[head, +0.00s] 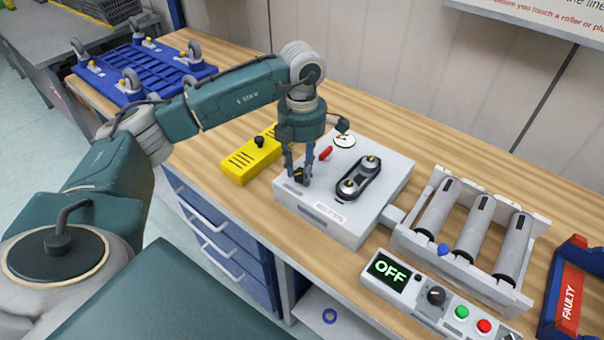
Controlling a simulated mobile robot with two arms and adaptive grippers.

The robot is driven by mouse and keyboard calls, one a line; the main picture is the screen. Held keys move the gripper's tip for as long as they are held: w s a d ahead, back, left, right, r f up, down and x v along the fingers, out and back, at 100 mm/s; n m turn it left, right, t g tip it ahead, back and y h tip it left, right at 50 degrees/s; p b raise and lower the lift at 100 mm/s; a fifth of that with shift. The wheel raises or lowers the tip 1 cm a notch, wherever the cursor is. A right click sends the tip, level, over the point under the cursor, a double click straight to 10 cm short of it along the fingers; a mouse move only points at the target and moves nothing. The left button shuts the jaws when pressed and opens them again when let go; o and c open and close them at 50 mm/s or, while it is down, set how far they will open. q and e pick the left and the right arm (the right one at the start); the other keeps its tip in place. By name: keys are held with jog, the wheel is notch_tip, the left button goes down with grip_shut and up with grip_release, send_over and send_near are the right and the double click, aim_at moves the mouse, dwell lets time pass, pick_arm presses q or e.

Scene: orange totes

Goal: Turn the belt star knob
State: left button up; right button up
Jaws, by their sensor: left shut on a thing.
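The belt unit is a grey box (325,222) on the wooden bench, with a black belt (365,178) running around two metal pulleys on its top. The dark star knob (301,177) is at the left part of the box's top, mostly covered by fingers. My left gripper (298,170) comes down over it from above, its fingers pointing down and shut on the knob. A small red lever (325,153) and a round white dial (344,140) are just behind the gripper. My right gripper is not in view.
A yellow box (250,158) stands left of the unit. A roller frame (470,235) stands to its right. A red FAULTY tote (572,295) is at far right; a blue wheeled dolly (145,72) lies at back left.

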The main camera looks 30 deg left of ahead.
aim_at(302, 172)
pick_arm(q)
jog(key=m+b, duration=0.2)
jog(key=m, duration=0.2)
jog(key=shift+w+m+b, duration=0.1)
jog(key=shift+m+b, duration=0.9)
jog(key=shift+m, duration=0.9)
jog(key=shift+r, duration=0.1)
jog(key=o, duration=1.2)
jog(key=shift+c, duration=0.2)
notch_tip(302, 172, up, 12)
